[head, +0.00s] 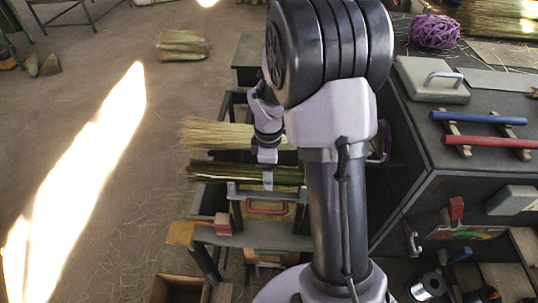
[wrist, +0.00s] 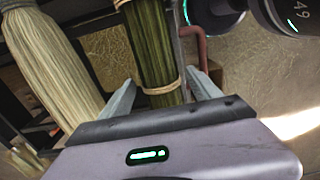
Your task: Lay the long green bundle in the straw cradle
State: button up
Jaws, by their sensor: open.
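The long green bundle (head: 222,173) lies across a low dark stand in the head view, left of my arm. In the wrist view the green bundle (wrist: 149,45) runs between the fingers of my gripper (wrist: 162,92), with a pale tie band near the fingertips. My gripper is open, with a finger on each side of the bundle; I cannot tell whether either touches it. In the head view my gripper (head: 267,177) is over the bundle, and my arm hides its right end. I cannot make out the straw cradle for certain.
A pale straw bundle (head: 220,133) lies just behind the green one and also shows in the wrist view (wrist: 52,68). A red handle (head: 266,208) is close in front. A dark bench (head: 460,150) with blue and red bars stands right. The floor at left is mostly clear.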

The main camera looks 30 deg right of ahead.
notch_tip(320, 180, up, 16)
jog(key=p, duration=0.4)
jog(key=shift+r+p, duration=0.15)
jog(key=shift+p, duration=0.15)
jog(key=shift+a, duration=0.15)
